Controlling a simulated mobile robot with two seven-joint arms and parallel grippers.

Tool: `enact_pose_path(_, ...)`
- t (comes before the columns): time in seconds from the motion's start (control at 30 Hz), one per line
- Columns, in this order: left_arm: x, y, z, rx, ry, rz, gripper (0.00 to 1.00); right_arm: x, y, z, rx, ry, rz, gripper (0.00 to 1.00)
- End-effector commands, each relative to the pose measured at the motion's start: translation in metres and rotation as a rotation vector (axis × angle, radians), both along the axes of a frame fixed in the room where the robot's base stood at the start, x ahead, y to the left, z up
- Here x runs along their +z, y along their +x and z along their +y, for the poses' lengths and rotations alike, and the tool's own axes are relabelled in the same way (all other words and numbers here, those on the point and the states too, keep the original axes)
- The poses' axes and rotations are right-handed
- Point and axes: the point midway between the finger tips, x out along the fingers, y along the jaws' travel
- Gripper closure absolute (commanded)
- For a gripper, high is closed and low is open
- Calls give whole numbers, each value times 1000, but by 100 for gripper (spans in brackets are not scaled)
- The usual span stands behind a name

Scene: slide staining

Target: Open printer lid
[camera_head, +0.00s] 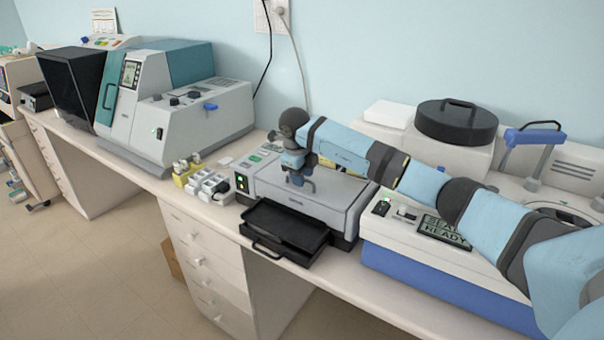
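A low grey box-shaped device (340,211), which looks like the printer, stands mid-bench with a black tray (284,226) at its front. Its flat grey top looks shut. A panel with a lit green light (241,182) is at its left front. My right arm comes in from the right and reaches across the device. My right gripper (298,184) points down at the left part of the device's top, small and dark there. Whether it touches the top, and how far apart its fingers are, I cannot tell. My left gripper is not in view.
A large teal and grey machine (200,112) stands to the left. A rack of small white and yellow containers (203,182) sits beside the printer. A white and blue machine with a black round lid (456,121) is to the right, partly behind my arm.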

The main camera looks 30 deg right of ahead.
Motion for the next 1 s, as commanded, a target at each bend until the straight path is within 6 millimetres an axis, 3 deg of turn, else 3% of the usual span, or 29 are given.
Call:
enact_pose_path(0.17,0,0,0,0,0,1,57,0,0,0,0,0,0,64)
enact_pose_path(0.3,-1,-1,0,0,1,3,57,0,0,0,0,0,-1,96)
enact_pose_path(0.33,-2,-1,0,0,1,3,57,0,0,0,0,0,-1,100)
enact_pose_path(0.67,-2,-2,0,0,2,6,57,3,1,0,0,11,4,100)
enact_pose_path(1.0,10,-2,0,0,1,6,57,26,6,0,-2,164,66,100)
